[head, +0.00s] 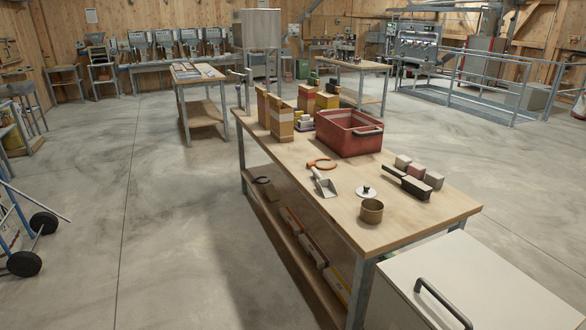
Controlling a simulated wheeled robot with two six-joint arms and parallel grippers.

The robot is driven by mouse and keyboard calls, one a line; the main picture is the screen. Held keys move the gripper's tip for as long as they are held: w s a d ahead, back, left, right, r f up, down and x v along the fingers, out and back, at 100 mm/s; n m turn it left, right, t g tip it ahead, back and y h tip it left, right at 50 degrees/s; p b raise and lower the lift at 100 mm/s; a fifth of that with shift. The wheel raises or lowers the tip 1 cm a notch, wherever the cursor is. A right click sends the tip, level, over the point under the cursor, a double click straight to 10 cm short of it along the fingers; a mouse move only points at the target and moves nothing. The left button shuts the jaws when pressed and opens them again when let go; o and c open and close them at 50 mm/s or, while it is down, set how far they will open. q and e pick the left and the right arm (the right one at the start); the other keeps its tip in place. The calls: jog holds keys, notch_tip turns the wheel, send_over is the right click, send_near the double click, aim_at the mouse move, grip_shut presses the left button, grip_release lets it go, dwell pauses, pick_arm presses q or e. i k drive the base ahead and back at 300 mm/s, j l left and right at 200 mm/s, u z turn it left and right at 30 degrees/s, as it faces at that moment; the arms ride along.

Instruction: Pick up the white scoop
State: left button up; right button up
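The white scoop (325,185) lies on the wooden workbench (410,224), near its left long edge. Its pale, open pan points toward the near end of the bench, and its handle points away. An orange-brown ring-shaped thing (322,164) lies just beyond the handle. A small brass-coloured pot (371,211) and a round white lid with a dark knob (366,192) stand nearer, to the right of the scoop. Neither of my grippers shows in the head view.
A red crate (343,142) stands behind the scoop, with tall paper bags (281,120) to its left. Small blocks and a dark bar (405,183) lie to the right. A white cabinet (480,285) adjoins the near end. Open concrete floor (180,240) lies left of the bench.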

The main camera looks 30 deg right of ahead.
aim_at(327, 188)
jog(key=i+z, duration=0.2)
jog(key=i, duration=0.2)
jog(key=i+j+z, duration=0.2)
jog(key=i, duration=0.25)
jog(key=i+j+z, duration=0.2)
jog(key=i, duration=0.2)
jog(key=i+j+z, duration=0.2)
jog(key=i, duration=0.2)
